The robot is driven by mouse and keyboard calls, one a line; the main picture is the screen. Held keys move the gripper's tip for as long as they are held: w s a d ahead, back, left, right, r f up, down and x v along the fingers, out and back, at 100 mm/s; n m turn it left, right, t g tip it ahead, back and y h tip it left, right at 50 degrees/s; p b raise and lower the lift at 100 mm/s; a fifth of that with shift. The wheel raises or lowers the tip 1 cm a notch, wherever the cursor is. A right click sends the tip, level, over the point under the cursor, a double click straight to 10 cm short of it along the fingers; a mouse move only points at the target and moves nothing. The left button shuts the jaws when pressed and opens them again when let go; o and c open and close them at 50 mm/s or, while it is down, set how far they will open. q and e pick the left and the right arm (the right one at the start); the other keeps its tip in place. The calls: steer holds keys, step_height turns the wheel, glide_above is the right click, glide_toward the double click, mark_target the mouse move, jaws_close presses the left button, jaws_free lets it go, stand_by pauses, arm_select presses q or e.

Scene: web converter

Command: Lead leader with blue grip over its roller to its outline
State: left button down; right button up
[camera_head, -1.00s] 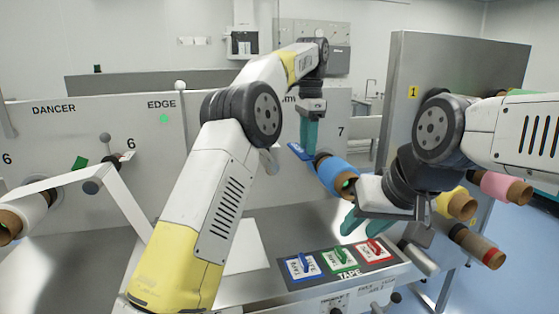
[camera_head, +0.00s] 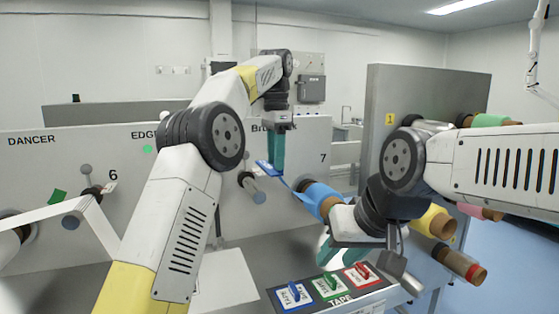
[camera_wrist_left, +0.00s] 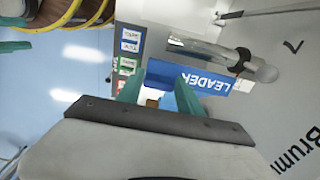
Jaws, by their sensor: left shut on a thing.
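The leader with the blue grip (camera_head: 268,169) is held in my left gripper (camera_head: 277,172), in front of the upright panel. In the left wrist view its blue face reads LEADER (camera_wrist_left: 203,82), between the fingers of my left gripper (camera_wrist_left: 160,95). A blue strip runs from it to the blue roll (camera_head: 318,198) at its right. A grey roller (camera_head: 252,188) sticks out of the panel to the left of and below the leader; a grey roller also shows beside the leader in the left wrist view (camera_wrist_left: 205,50). My right gripper (camera_head: 335,247) is low near the blue roll, its fingers partly hidden. I cannot make out the outline.
A TAPE board (camera_head: 372,289) with blue, green and red pieces lies at the front. Yellow (camera_head: 433,222) and other coloured rolls stick out at the right, beyond my right arm. A white web (camera_head: 95,215) runs over rollers at the left.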

arm_select(q)
steer(key=s+a, duration=0.4)
steer(key=a, duration=0.8)
steer(key=s+a+f, duration=0.2)
steer(key=a+f, duration=0.6)
steer(key=a, duration=0.2)
steer(key=shift+s+a+f, duration=0.2)
steer(key=shift+a+f, duration=0.2)
steer(key=shift+f, duration=3.55)
steer(key=shift+s+a+f, duration=0.2)
steer(key=shift+a+f, duration=0.25)
steer(key=shift+f, duration=3.45)
steer(key=shift+s+a+f, duration=0.2)
steer(key=shift+a+f, duration=0.2)
steer(key=shift+f, duration=3.55)
steer(key=shift+f, duration=0.4)
steer(key=c, duration=0.7)
jaws_free()
